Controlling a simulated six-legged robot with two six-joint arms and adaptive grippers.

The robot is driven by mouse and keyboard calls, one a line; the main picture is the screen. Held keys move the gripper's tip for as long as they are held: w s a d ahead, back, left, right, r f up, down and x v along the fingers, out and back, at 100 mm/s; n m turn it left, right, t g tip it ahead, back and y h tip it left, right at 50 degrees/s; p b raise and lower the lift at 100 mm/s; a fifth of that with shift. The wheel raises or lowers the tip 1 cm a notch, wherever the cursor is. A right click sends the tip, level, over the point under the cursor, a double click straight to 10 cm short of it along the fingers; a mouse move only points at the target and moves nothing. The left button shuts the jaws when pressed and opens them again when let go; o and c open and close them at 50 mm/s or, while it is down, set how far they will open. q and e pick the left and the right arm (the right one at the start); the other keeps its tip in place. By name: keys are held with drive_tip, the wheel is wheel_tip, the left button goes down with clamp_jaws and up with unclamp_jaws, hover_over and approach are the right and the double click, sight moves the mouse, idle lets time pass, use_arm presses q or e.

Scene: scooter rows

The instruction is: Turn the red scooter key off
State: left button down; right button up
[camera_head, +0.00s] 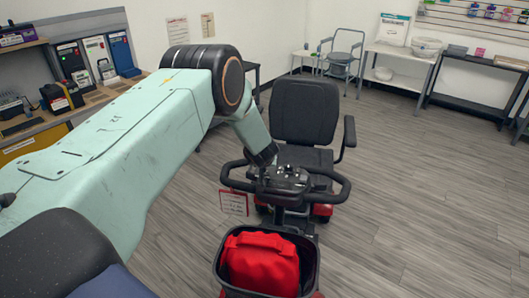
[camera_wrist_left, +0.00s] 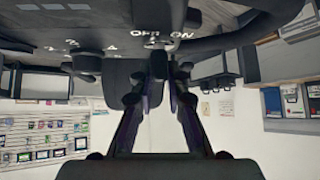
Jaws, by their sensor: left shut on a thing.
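The scooter (camera_head: 289,181) stands ahead of me, with a black seat, looped handlebars and red body parts. My left gripper (camera_head: 264,157) reaches down to the left part of its control panel. In the left wrist view, which is upside down, the two fingers of my left gripper (camera_wrist_left: 164,76) converge just by the panel's OFF and ON marks (camera_wrist_left: 168,37). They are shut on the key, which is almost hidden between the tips. I cannot tell which mark the key points to. My right gripper is not in view.
A black basket (camera_head: 221,268) with a red bag (camera_head: 261,263) sits at the scooter's front. A dial (camera_wrist_left: 84,60) is beside the key area. A shelf (camera_head: 35,125) stands at left, and side tables (camera_head: 400,55) stand along the back. The floor at right is clear.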

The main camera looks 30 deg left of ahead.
use_arm(q)
drive_tip(key=shift+r+n+y+p, duration=0.2)
drive_tip(key=shift+n+y+p, duration=0.2)
drive_tip(key=shift+p, duration=0.55)
drive_tip(key=shift+w+f+n+g, duration=0.1)
drive_tip(key=shift+n+g, duration=0.2)
drive_tip(key=shift+n, duration=0.1)
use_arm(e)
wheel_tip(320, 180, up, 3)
use_arm(q)
drive_tip(key=shift+a+n+g+y+b, duration=0.1)
drive_tip(key=shift+n+g+y+b, duration=0.9)
drive_tip(key=shift+b, duration=0.7)
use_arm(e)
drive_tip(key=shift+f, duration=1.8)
use_arm(q)
drive_tip(key=c, duration=1.3)
unclamp_jaws()
drive_tip(key=shift+f, duration=0.1)
